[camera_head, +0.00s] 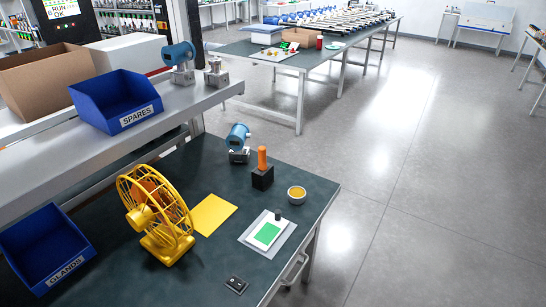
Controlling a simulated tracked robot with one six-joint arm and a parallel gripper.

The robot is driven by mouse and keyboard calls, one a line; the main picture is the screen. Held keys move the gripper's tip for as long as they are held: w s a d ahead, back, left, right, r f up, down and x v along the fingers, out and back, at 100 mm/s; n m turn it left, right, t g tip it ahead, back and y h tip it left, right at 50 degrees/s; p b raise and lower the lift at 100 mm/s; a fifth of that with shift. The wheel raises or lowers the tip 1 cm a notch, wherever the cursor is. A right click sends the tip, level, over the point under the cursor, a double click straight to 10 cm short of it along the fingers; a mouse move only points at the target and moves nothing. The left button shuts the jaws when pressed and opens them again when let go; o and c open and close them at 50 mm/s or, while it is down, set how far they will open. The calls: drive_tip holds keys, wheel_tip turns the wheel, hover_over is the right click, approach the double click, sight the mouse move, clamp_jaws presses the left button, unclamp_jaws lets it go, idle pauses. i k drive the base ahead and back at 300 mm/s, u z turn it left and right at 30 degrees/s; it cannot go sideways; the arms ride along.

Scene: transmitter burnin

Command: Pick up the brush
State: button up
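I cannot make out a brush for certain. An upright orange handle (262,156) stands in a black block (263,178) on the dark green bench top (215,165). Its lower end is hidden in the block, so I cannot tell what tool it is. A small dark piece (278,214) is at the far edge of a pale tray (247,240) with a green and white card (268,233). My gripper is not in view.
A yellow caged fan (157,210) stands beside a flat yellow sheet (213,214). A round yellow-filled dish (296,194), a blue transmitter (238,137) and a black switch plate (236,284) are also on the bench. Blue bins (115,100) (45,250) are left. Open floor (420,190) lies right.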

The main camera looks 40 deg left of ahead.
sight(262, 166)
drive_tip(key=i, duration=2.35)
drive_tip(key=u, duration=3)
